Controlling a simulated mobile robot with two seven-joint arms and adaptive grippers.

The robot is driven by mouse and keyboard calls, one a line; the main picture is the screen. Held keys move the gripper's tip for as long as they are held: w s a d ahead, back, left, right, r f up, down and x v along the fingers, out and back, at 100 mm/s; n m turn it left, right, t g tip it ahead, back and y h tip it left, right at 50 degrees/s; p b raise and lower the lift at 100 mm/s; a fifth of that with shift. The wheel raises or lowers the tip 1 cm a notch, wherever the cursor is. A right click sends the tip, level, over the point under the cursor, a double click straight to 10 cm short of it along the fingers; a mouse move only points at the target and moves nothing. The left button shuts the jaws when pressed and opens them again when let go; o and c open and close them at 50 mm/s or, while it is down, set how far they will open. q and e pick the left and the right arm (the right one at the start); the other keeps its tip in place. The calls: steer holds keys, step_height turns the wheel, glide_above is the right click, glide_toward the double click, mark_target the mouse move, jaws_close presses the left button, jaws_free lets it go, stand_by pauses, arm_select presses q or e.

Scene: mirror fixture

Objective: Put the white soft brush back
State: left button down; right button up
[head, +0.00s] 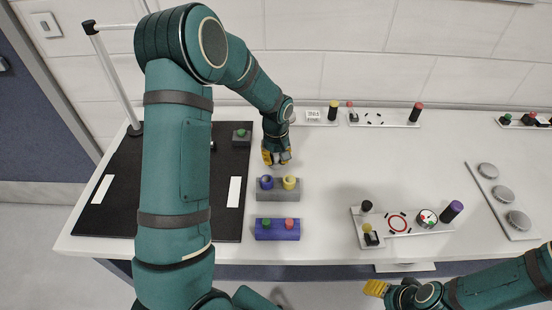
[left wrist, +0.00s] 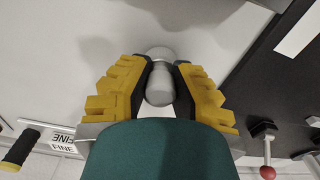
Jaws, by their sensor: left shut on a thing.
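My left gripper (head: 276,155) points down over the white table, behind the grey block with the two rings. In the left wrist view its yellow-and-black fingers (left wrist: 160,85) are shut on a pale, rounded, cylinder-like thing, which I take to be the white soft brush (left wrist: 160,82). A wider pale round part shows just beyond it; I cannot tell whether it belongs to the brush. In the head view the brush is hidden by the gripper. My right gripper (head: 376,288) is low at the front, off the table edge; its opening cannot be made out.
A grey block (head: 265,196) with blue and yellow rings and a blue block (head: 278,235) stand near the gripper. A black mat (head: 225,215) lies left. A white panel (head: 433,229) with a gauge stands right. A black cylinder with yellow top (head: 333,111) stands behind.

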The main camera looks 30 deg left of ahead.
arm_select(q)
steer(key=c, duration=1)
jaws_free()
steer(key=shift+f, duration=0.15)
steer(key=shift+r, duration=0.55)
step_height(320, 180, up, 11)
steer(key=p, duration=0.3)
steer(key=shift+d+r, duration=0.1)
steer(key=shift+r, duration=0.05)
steer(key=shift+r, duration=0.1)
